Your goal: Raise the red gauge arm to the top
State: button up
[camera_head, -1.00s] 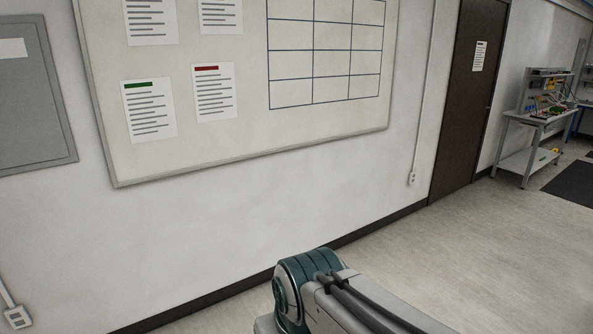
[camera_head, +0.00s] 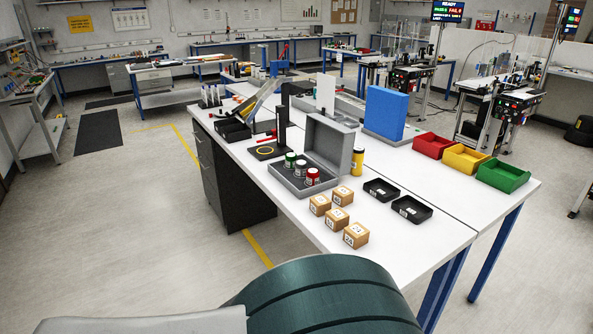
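A small red bar (camera_head: 266,136), which looks like the gauge arm, sticks out to the left from a black upright post (camera_head: 282,128) on the white workbench. It sits low on the post, above a black base plate with a yellow ring (camera_head: 266,151). It is small in view, and I cannot tell how it joins the post. My gripper is not in view; only a teal and grey part of my own arm shows at the bottom.
On the white bench (camera_head: 305,215), an open grey case (camera_head: 328,147) with several lidded jars stands right of the post. Wooden blocks (camera_head: 338,216), black trays (camera_head: 411,208) and coloured bins (camera_head: 503,175) lie farther right. The floor (camera_head: 140,215) left of the bench is clear.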

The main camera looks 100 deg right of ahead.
aim_at(273, 132)
jog(key=z, duration=2.05)
jog(key=i, duration=2.35)
jog(key=z, duration=2.7)
